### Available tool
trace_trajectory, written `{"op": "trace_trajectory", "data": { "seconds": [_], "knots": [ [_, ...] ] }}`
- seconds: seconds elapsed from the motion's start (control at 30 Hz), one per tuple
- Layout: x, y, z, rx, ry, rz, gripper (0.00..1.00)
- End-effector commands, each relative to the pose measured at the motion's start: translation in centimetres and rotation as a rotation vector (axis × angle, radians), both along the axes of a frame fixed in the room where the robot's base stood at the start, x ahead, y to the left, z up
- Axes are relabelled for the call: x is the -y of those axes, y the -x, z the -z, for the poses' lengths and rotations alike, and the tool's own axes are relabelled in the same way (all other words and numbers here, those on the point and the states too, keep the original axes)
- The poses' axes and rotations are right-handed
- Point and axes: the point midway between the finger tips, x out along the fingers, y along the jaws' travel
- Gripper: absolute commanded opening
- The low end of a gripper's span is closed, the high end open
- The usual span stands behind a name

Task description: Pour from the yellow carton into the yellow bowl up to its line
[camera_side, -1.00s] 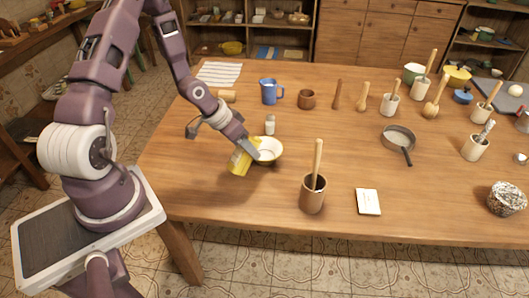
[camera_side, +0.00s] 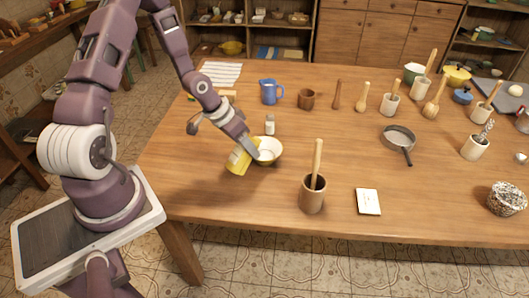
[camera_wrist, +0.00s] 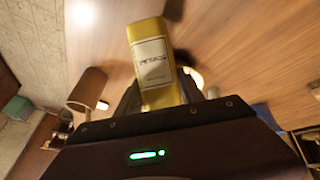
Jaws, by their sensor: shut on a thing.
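The yellow carton (camera_side: 237,161) is held in my gripper (camera_side: 247,150), which is shut on it. The carton is tilted, its upper end close beside the yellow bowl (camera_side: 270,150). In the wrist view the carton (camera_wrist: 153,62) shows a white label and stands between the fingers. The bowl, pale inside, sits on the table just right of the carton, and part of it is hidden. In the wrist view only a bit of the bowl (camera_wrist: 196,78) shows behind the carton. I cannot make out the line, any stream or the bowl's fill level.
A small white shaker (camera_side: 270,126) stands just behind the bowl. A brown crock with a wooden handle (camera_side: 313,194) stands to the front right, and a blue jug (camera_side: 269,92) behind. A white card (camera_side: 368,201) lies further right. The table's front left is clear.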

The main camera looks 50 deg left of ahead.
Motion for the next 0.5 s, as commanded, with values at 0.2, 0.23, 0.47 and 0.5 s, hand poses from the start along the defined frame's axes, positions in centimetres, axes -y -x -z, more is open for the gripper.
{"op": "trace_trajectory", "data": {
  "seconds": [0.2, 0.23, 0.47, 0.5],
  "knots": [
    [0.0, 0.1, 0.5, 0.000, 0.001, 0.000, 0.10],
    [0.0, 0.1, 0.7, -0.001, 0.001, 0.001, 0.10],
    [0.0, 0.2, 1.6, -0.001, 0.001, 0.001, 0.10],
    [0.0, 0.2, 1.7, -0.001, 0.000, 0.000, 0.10]
  ]
}}
